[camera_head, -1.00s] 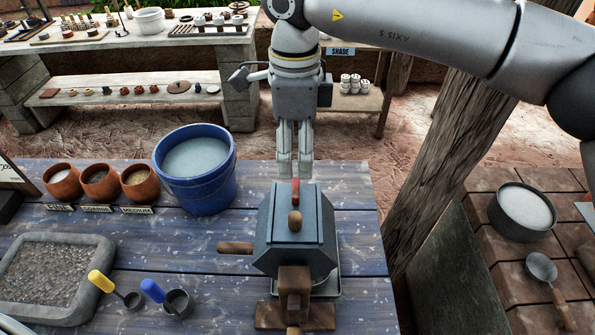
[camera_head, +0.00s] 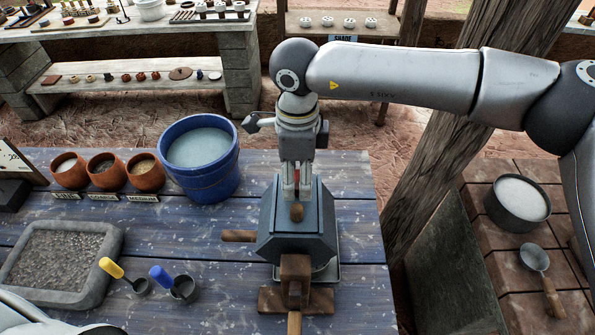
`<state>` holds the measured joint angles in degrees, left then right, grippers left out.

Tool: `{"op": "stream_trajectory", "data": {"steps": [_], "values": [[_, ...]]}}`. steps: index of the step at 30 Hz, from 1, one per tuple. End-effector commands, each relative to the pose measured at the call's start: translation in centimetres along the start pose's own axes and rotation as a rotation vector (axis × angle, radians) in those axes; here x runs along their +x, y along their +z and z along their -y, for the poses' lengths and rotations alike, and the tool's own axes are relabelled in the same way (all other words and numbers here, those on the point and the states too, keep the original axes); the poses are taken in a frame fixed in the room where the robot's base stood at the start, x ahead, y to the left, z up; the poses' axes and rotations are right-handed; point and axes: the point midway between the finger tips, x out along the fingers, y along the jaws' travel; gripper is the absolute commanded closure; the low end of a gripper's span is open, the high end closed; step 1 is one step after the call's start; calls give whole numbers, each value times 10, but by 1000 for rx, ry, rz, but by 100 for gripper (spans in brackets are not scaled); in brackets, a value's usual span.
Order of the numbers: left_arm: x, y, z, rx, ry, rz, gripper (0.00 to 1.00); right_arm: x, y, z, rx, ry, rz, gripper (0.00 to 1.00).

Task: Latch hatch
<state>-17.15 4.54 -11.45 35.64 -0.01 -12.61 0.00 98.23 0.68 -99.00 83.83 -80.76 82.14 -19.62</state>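A dark grey faceted drum (camera_head: 262,222) stands on the blue plank table. Its flat top hatch (camera_head: 318,222) lies closed, with a wooden knob (camera_head: 297,211) near the middle. A small red latch piece (camera_head: 297,177) sits at the hatch's far edge. My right gripper (camera_head: 297,192) points down over that edge, its two fingers on either side of the red piece. They partly hide it, and I cannot tell whether they press on it. My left gripper is out of view; only part of my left arm shows at bottom left.
A wooden handle (camera_head: 238,236) sticks out left of the drum, and a wooden clamp (camera_head: 295,270) stands in front. A blue bucket (camera_head: 205,183), clay pots (camera_head: 105,171), two scoops (camera_head: 175,285) and a stone tray (camera_head: 108,243) are to the left. A post rises at right.

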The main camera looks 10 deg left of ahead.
Motion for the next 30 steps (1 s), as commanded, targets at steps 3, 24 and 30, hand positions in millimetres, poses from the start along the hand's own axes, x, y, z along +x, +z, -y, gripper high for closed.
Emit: {"op": "stream_trajectory", "data": {"steps": [3, 24, 30], "values": [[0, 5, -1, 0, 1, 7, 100, 0, 0, 0, 0, 0, 0, 64], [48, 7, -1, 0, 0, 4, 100, 6, 0, 1, 219, -3, 3, 78], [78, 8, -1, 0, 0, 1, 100, 6, 0, 1, 404, -3, 2, 78]]}}
